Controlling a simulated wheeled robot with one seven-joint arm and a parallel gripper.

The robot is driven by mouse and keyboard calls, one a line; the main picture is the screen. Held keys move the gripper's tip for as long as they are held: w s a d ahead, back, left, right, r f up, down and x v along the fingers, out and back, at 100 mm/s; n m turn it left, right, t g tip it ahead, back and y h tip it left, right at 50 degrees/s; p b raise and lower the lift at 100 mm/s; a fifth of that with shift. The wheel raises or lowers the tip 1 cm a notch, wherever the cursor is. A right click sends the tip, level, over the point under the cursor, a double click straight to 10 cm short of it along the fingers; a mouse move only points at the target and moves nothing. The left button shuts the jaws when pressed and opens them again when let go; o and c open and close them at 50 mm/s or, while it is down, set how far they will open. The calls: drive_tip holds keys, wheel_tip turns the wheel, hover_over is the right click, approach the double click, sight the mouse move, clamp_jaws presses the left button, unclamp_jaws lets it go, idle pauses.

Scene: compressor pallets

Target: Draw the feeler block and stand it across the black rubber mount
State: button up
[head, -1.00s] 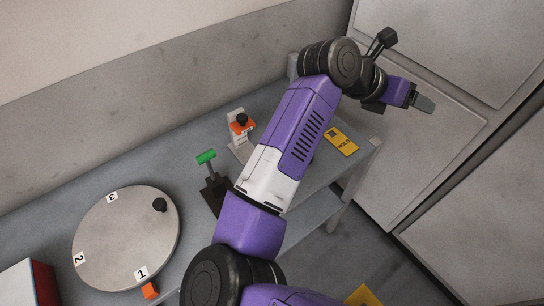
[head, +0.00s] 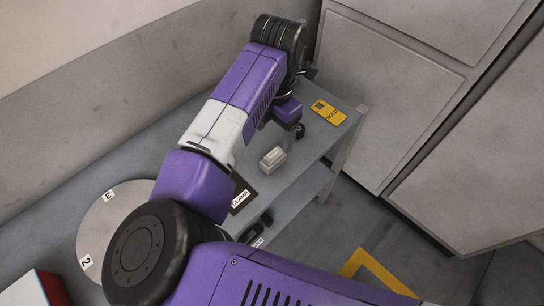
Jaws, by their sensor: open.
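My gripper (head: 289,138) hangs at the end of my arm over the far right part of the bench, pointing down. Its grey fingers are small and partly hidden by my purple wrist, and I see nothing held in them. A small pale grey block (head: 272,160) stands on the bench just below and left of it in the picture, apart from it. I cannot tell whether it is the feeler block. My arm hides much of the bench.
A yellow HOLD card (head: 328,112) lies at the bench's far right corner. A dark plate (head: 242,196) with a CLAMP label lies beside my arm. A numbered round disc (head: 97,226) and a red-and-white box (head: 38,290) are at left. Grey cabinets (head: 390,95) stand at right.

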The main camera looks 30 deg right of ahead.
sight(273, 153)
idle(0.3)
wheel_tip(273, 153, down, 9)
drive_tip(key=b, duration=0.6)
drive_tip(key=shift+w, duration=0.1)
drive_tip(key=shift+b, duration=0.55)
idle(1.0)
drive_tip(key=shift+c, duration=0.4)
clamp_jaws()
idle(0.9)
drive_tip(key=shift+r, duration=0.1)
drive_tip(key=shift+r+p, duration=1.25)
drive_tip(key=shift+r, duration=1.7)
